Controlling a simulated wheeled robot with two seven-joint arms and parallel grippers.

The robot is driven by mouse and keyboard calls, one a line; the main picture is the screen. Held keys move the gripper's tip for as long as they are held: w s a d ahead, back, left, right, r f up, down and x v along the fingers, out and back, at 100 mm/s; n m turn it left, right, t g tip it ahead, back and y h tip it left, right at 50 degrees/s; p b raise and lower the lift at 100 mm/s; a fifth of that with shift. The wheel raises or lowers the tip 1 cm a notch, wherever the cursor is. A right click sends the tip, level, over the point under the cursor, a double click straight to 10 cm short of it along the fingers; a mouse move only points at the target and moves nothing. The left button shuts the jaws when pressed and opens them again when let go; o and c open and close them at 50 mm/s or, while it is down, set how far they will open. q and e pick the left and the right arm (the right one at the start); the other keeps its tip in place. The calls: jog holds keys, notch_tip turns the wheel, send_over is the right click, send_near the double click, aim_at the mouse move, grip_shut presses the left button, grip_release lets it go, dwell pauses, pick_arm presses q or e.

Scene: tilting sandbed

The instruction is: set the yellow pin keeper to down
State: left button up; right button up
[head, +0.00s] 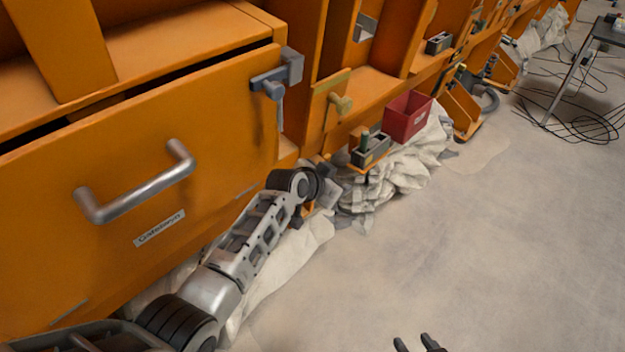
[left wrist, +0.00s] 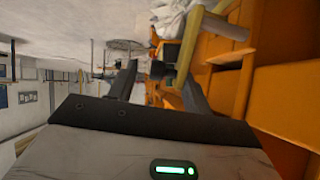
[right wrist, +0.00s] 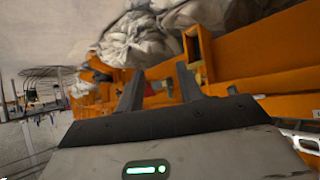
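The yellow pin keeper (head: 341,103) is on the orange frame right of the big drawer-like panel in the head view. A yellow bar and strip, likely the same keeper, show close up at the upper right of the left wrist view (left wrist: 226,28). I cannot tell its setting. My left arm reaches below it in the head view; that hand is mostly hidden there. In the left wrist view my left gripper (left wrist: 160,76) is open, apart from the yellow bar. My right gripper (head: 418,344) is open over the floor, far from the keeper.
A blue-grey keeper (head: 277,84) sits left of the yellow one. The orange panel has a metal handle (head: 140,185). A red bin (head: 406,117), a grey box (head: 371,150) and crumpled white cloth (head: 405,170) lie to the right. The floor (head: 510,250) is clear; cables lie far right.

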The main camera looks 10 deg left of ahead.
pick_arm(q)
jog(key=p+v, duration=0.1)
jog(key=v, duration=1.3)
jog(key=shift+p, duration=0.3)
